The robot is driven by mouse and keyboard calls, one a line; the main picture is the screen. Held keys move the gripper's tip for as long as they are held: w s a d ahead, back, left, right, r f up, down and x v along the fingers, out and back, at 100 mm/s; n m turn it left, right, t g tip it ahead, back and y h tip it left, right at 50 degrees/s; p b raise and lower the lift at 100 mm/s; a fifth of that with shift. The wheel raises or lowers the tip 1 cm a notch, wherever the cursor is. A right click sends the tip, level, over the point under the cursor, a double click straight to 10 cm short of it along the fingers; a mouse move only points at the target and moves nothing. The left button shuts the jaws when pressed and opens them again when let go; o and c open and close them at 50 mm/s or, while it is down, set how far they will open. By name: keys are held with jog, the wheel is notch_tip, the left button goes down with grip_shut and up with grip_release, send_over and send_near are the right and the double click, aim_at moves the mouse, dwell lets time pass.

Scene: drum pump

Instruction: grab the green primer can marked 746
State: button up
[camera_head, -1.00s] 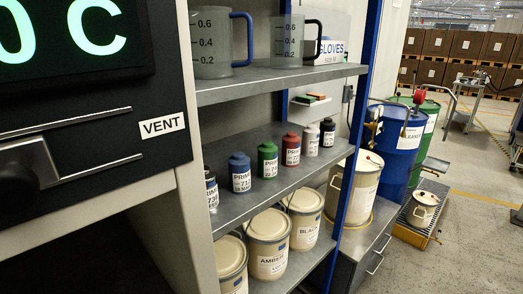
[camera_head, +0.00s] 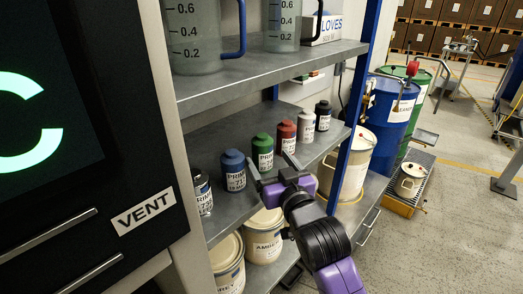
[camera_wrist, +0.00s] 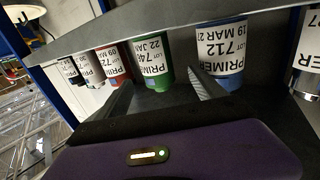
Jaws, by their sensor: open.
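The green primer can (camera_head: 262,152) stands upright on the middle shelf (camera_head: 213,148), between a blue can (camera_head: 233,169) and a red can (camera_head: 286,137). In the wrist view the green can (camera_wrist: 151,62) appears upside down, with a white label reading PRIMER, LOT 74 and a partly hidden last digit. My gripper (camera_head: 272,170) is open at the shelf's front. Its fingertips (camera_wrist: 162,88) point towards the green can, one to each side of it in the wrist view. The can is not gripped, and I cannot tell whether a finger touches it.
The blue can reads 712 in the wrist view (camera_wrist: 221,58). White (camera_head: 306,126) and black (camera_head: 323,114) cans stand beyond the red one, and a silver can (camera_head: 202,192) at the near end. An upper shelf (camera_head: 265,68) with jugs hangs above; cream pails (camera_head: 264,236) stand below.

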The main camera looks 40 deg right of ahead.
aim_at(266, 152)
jog(key=p+x, duration=0.1)
jog(key=x, duration=0.4)
jog(key=shift+d+r+p, duration=0.15)
jog(key=shift+d+p, duration=0.1)
jog(key=shift+p, duration=0.15)
grip_shut()
